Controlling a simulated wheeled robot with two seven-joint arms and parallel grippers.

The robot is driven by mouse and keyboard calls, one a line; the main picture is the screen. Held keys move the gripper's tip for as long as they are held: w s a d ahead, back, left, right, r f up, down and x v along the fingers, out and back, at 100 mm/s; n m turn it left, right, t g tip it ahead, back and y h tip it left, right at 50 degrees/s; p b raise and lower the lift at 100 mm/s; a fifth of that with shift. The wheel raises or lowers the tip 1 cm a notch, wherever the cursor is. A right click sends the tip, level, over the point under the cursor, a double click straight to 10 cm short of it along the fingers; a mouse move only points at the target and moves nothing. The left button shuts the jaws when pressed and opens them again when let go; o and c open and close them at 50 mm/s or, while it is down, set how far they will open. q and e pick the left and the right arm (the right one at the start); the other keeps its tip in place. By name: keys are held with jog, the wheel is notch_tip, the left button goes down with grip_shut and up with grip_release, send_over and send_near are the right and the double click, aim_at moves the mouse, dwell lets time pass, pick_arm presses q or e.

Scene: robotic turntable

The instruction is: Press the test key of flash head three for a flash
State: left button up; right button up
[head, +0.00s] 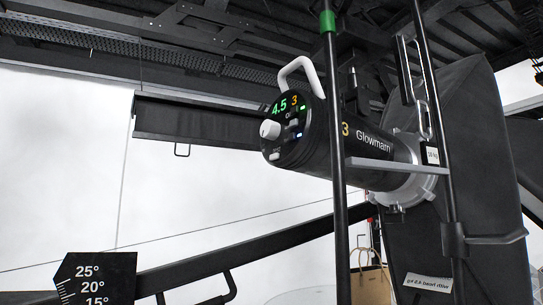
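A white knob (270,129) sticks out at the panel's left. Small keys with a green and a blue light sit at its right, and a small pale key (275,156) sits low. The labels are too small to tell which one is the test key. Neither of my grippers is in view.
A black stand pole (337,190) with a green band rises in front of the flash head. A large black softbox (445,165) is at the right. A dark sloping bar (245,250) crosses below. An angle scale (95,278) is at lower left. White wall fills the left.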

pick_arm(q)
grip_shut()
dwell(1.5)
